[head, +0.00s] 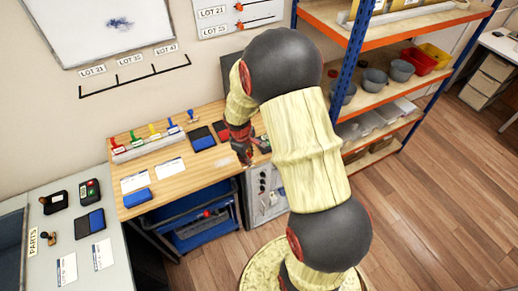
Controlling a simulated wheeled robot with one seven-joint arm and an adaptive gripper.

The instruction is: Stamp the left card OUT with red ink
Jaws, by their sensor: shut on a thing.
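Two white cards lie on the wooden bench. The left card (134,182) is nearer the bench's left end, and the right card (169,167) is beside it. My gripper (246,156) is low over the bench's right part, right of the cards. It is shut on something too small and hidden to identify. A dark pad (265,144) is partly hidden beside it.
A blue ink pad (203,138) lies left of my gripper. A blue block (137,199) lies in front of the left card. A grey table (110,280) with other cards stands at left. Shelves (385,95) with bowls stand at right.

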